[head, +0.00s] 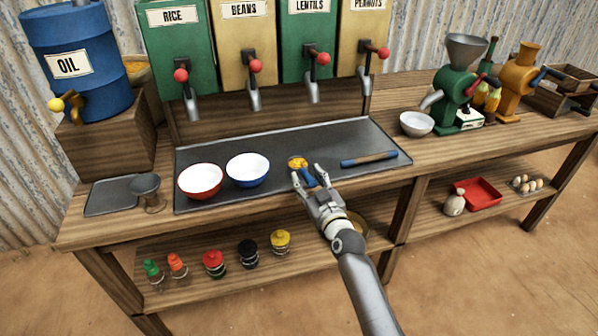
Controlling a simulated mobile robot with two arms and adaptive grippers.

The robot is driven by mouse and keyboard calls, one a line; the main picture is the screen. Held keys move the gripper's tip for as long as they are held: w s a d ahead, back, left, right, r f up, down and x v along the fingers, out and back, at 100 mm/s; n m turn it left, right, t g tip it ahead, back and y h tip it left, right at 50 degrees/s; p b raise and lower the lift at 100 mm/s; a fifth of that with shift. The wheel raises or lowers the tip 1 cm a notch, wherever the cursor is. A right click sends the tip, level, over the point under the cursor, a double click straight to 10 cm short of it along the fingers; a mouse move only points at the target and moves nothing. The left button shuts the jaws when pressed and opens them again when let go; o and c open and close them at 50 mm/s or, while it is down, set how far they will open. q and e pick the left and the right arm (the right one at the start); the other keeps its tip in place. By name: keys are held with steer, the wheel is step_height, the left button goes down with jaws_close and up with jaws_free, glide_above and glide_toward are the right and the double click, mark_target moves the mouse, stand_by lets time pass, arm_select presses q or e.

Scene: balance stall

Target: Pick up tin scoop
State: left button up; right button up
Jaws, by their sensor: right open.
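A small scoop-like thing (298,162) with yellow-orange in its head and a blue handle lies on the dark tray (330,140); I take it for the tin scoop. My right gripper (309,175) is open, its fingertips on either side of the blue handle. Part of the handle is hidden by the gripper, and I cannot tell whether the fingers touch it. My left gripper is not in view.
A red bowl (201,182) and a blue bowl (248,170) stand left of the gripper. A blue and brown stick-like tool (369,158) lies to the right. Dispensers with red-knobbed taps (254,66) overhang the tray's back. A white bowl (416,124) stands farther right.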

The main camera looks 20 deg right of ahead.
steer(key=shift+w, duration=1.2)
steer(key=shift+c, duration=0.2)
jaws_close()
steer(key=shift+r, duration=0.1)
